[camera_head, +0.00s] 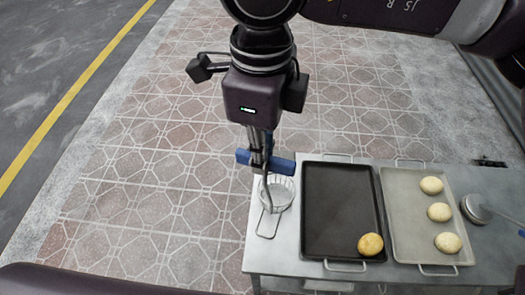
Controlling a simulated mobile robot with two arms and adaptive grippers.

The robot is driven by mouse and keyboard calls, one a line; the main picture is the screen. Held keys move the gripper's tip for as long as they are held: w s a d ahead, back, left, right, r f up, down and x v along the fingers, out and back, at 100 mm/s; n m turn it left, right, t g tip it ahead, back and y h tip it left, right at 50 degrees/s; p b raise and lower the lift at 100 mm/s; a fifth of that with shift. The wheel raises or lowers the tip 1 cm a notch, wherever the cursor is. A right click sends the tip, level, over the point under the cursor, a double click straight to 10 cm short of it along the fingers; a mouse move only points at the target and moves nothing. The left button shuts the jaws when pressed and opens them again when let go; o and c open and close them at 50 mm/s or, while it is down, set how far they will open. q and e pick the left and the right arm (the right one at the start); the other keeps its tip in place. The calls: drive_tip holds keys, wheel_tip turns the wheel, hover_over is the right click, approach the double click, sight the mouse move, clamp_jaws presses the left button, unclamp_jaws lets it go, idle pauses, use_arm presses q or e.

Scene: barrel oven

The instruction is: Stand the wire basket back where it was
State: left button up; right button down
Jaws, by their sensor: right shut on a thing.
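The wire basket (284,191) is a small, round, pale mesh basket near the left end of the steel table (291,266). A thin dark rod runs from it up to a blue grip (282,165), and a wire loop sticks out toward the front. My right gripper (265,160) comes down from above and is shut on the blue grip, which shows on both sides of the fingers. I cannot tell whether the basket touches the table or hangs just above it. My left gripper is not in view.
A dark tray (330,210) with one browned bun (370,244) lies right of the basket. A pale tray (405,225) with three buns (438,212) is beside it. A round metal tool (476,209) lies at the far right. Tiled floor (150,190) is clear to the left.

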drive_tip(key=shift+f, duration=0.15)
drive_tip(key=c, duration=1.9)
unclamp_jaws()
drive_tip(key=o, duration=0.3)
drive_tip(key=shift+s+r+p, duration=0.1)
drive_tip(key=shift+r+p, duration=2.05)
drive_tip(key=shift+r, duration=2.35)
